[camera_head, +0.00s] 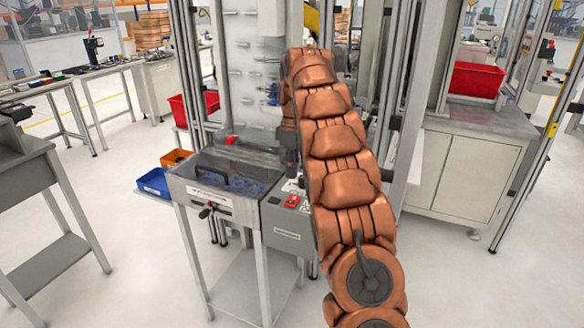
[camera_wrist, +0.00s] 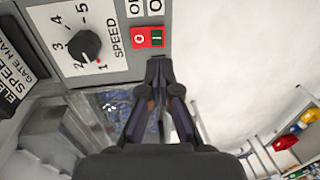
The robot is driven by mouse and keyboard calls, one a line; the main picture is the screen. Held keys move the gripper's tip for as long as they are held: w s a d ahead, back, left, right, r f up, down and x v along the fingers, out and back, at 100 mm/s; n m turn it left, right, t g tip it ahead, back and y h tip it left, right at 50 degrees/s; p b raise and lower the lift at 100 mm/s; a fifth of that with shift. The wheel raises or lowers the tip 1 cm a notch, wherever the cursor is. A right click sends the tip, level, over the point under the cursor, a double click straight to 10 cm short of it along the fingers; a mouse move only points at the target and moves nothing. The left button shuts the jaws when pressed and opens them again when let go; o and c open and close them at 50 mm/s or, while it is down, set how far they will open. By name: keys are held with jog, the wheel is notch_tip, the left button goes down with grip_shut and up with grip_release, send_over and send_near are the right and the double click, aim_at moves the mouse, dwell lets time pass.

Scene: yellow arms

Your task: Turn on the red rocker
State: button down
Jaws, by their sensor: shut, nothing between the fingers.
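The red rocker (camera_wrist: 140,38) sits on a grey control panel (camera_wrist: 185,40) in the wrist view. It has a red half marked O and a dark green half marked I (camera_wrist: 157,38). My gripper (camera_wrist: 157,64) is shut and empty, with its fingertips just below the rocker in the picture. I cannot tell whether they touch the panel. In the head view the rocker (camera_head: 292,201) is a small red spot on the grey box beside my copper-coloured arm.
A black speed knob (camera_wrist: 83,45) with a numbered dial is left of the rocker. In the head view, a clear-covered tray station (camera_head: 205,200) adjoins the box, with a blue bin (camera_head: 154,183) at its left. Metal posts stand behind my arm.

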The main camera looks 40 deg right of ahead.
aim_at(292, 201)
jog(key=shift+s+a+f+p, duration=0.15)
jog(key=shift+f+p, duration=0.1)
jog(key=shift+f, duration=1.05)
jog(key=shift+s+a+f+p, duration=0.1)
jog(key=shift+f+p, duration=0.2)
jog(key=shift+f, duration=1)
jog(key=shift+s+a+f+p, duration=0.15)
jog(key=shift+f+p, duration=0.1)
jog(key=shift+f, duration=1.05)
jog(key=shift+w, duration=0.15)
jog(key=shift+f, duration=0.1)
jog(key=shift+a+f+h+b, duration=0.1)
jog(key=shift+f+h+b, duration=0.25)
jog(key=shift+b, duration=0.55)
jog(key=shift+r, duration=0.1)
jog(key=shift+w+d+r+p, duration=0.3)
jog(key=shift+d, duration=0.35)
jog(key=shift+r, duration=0.15)
